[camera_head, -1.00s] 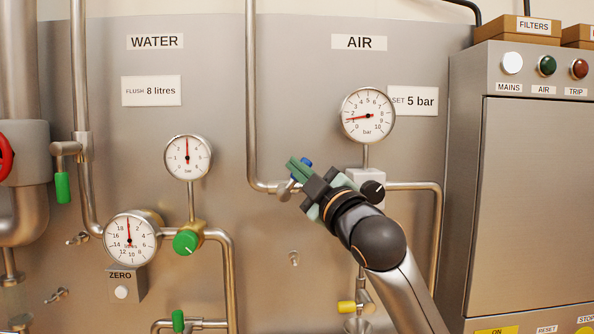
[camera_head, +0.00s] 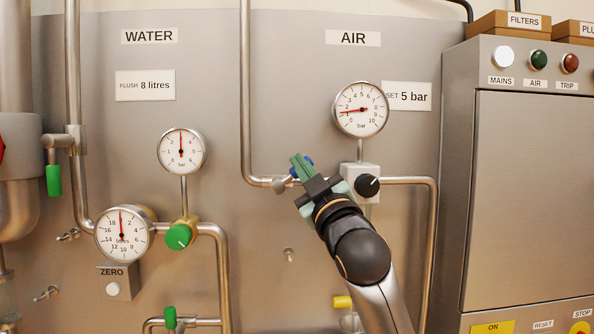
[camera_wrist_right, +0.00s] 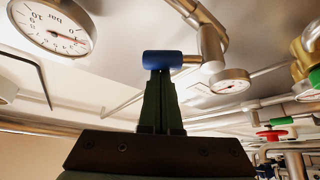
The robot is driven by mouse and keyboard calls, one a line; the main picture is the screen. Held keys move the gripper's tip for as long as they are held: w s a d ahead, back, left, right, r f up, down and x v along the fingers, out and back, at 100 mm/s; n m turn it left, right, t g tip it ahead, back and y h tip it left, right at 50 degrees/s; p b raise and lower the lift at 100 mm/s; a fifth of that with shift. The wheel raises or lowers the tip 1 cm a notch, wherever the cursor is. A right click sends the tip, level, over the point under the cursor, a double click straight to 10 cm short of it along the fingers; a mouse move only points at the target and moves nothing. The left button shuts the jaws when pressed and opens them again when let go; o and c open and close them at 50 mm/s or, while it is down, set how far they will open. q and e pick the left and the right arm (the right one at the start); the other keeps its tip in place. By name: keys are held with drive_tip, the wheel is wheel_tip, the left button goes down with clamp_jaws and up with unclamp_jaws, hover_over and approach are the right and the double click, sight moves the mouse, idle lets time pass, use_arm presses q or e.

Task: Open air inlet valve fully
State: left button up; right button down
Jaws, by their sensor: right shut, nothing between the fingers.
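The air inlet valve sits on the pipe under the AIR sign (camera_head: 354,38). Its blue handle (camera_head: 308,161) is partly hidden behind my right gripper (camera_head: 298,158). In the right wrist view the blue handle (camera_wrist_right: 163,60) lies crosswise just beyond the fingertips and joins a steel valve stem on its right. My right gripper (camera_wrist_right: 158,76) is shut with nothing between its green fingers. The tips are at the handle; I cannot tell whether they touch it. My left gripper is not in view.
A black knob (camera_head: 367,185) stands close to the right of my gripper. A yellow handle (camera_head: 342,301) is below. Water gauges and a green knob (camera_head: 178,237) are left; a control cabinet (camera_head: 520,190) is right.

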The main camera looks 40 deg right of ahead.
use_arm(q)
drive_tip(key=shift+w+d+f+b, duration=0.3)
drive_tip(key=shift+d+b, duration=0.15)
drive_tip(key=shift+b, duration=0.2)
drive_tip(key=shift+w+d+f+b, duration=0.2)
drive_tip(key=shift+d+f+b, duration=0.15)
drive_tip(key=shift+b, duration=0.25)
use_arm(e)
drive_tip(key=f+m+h, duration=0.1)
drive_tip(key=m+h, duration=0.1)
drive_tip(key=m, duration=0.1)
drive_tip(key=d+f+m+h, duration=0.1)
drive_tip(key=m+h, duration=0.1)
drive_tip(key=m, duration=0.1)
drive_tip(key=f+m+g+h, duration=0.1)
drive_tip(key=m+h, duration=0.1)
drive_tip(key=m, duration=0.1)
drive_tip(key=shift+s+d, duration=0.2)
drive_tip(key=shift+s, duration=0.15)
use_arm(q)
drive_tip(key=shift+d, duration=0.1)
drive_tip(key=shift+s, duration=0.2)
